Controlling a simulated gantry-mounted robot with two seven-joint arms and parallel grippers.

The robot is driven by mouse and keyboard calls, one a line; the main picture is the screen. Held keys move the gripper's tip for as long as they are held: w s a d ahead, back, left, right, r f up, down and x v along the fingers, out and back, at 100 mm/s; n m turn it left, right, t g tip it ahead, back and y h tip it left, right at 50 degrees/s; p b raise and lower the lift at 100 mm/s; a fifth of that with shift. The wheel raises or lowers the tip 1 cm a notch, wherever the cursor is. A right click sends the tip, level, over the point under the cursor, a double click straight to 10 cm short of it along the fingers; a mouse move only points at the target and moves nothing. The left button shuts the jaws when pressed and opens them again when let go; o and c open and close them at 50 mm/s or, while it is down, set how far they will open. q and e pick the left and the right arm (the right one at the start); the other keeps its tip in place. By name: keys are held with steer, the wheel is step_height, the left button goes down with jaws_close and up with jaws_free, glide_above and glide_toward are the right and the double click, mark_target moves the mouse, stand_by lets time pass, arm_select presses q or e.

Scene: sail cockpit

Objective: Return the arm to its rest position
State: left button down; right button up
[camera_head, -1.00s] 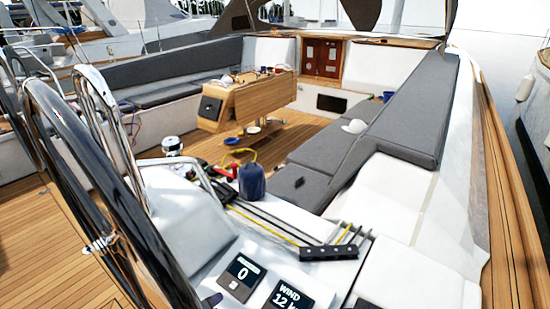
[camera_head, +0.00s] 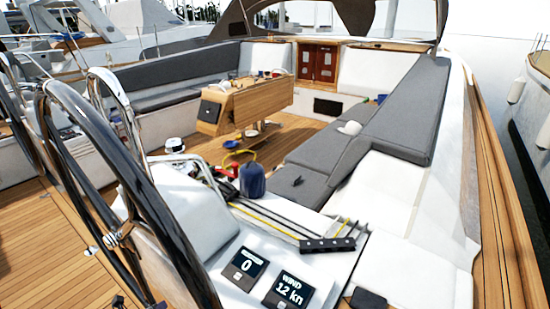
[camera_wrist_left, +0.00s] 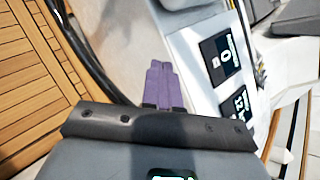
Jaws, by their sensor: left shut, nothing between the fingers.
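My left gripper (camera_wrist_left: 158,66) shows in the left wrist view as two purple fingers pressed together, with nothing between them. It is over the white helm console, near the instrument displays, with the teak deck to the left. I cannot make it out clearly in the head view. My right gripper is in neither current view.
A large dark steering wheel (camera_head: 150,210) stands at the left. The wind display (camera_head: 289,291) and another display (camera_head: 245,268) sit on the console. A dark blue bag-like object (camera_head: 252,181) and a black clutch bank (camera_head: 327,245) lie beyond. The teak deck (camera_head: 50,250) looks open.

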arm_select(q)
steer(key=s+d+r+n+g+y, duration=0.2)
steer(key=s+n, duration=0.6)
steer(key=s, duration=0.4)
steer(key=s+d+r+n+g+y, duration=0.1)
steer(key=s+d+r+n+g, duration=0.15)
steer(key=s+n, duration=0.7)
steer(key=s+d+r+n+g+y, duration=0.25)
steer(key=s+n, duration=0.45)
steer(key=s, duration=0.7)
steer(key=d+n+h, duration=0.4)
steer(key=d, duration=0.5)
step_height(320, 180, up, 26)
steer(key=p, duration=2.6)
steer(key=shift+s+a+p, duration=0.2)
steer(key=shift+s+p, duration=0.1)
steer(key=shift+p, duration=0.05)
arm_select(e)
step_height(320, 180, up, 27)
arm_select(q)
steer(key=shift+r, duration=0.1)
arm_select(e)
steer(key=shift+s+d+f, duration=0.15)
